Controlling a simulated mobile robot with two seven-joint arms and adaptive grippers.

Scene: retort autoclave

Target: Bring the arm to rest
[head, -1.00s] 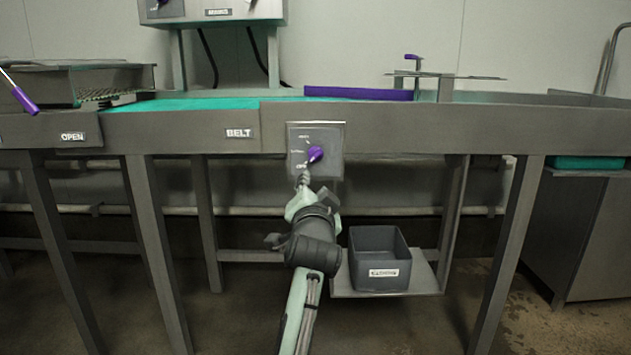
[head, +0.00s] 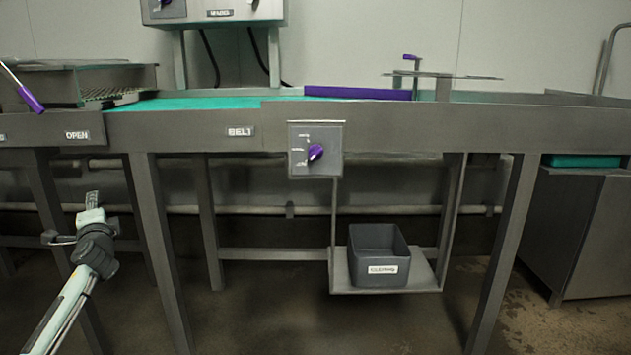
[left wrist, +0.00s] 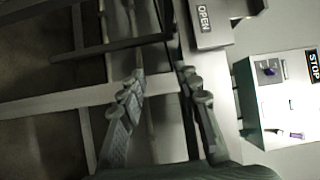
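My left arm comes in from the lower left of the head view. Its gripper (head: 92,200) is in the air in front of the left legs of the belt table, below the OPEN label (head: 77,135). The left wrist view shows the two fingers of this gripper (left wrist: 162,80) apart, with nothing between them. The purple knob (head: 316,152) sits on the grey switch box (head: 302,171) on the table front, well to the right of my gripper and clear of it. My right gripper is not in view.
The belt table's front rail (head: 400,124) runs across, with the teal belt (head: 200,103) on top. A dark grey bin (head: 372,270) stands on a low shelf (head: 343,285). A purple-handled lever (head: 30,99) is at the upper left. The floor between the table legs is open.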

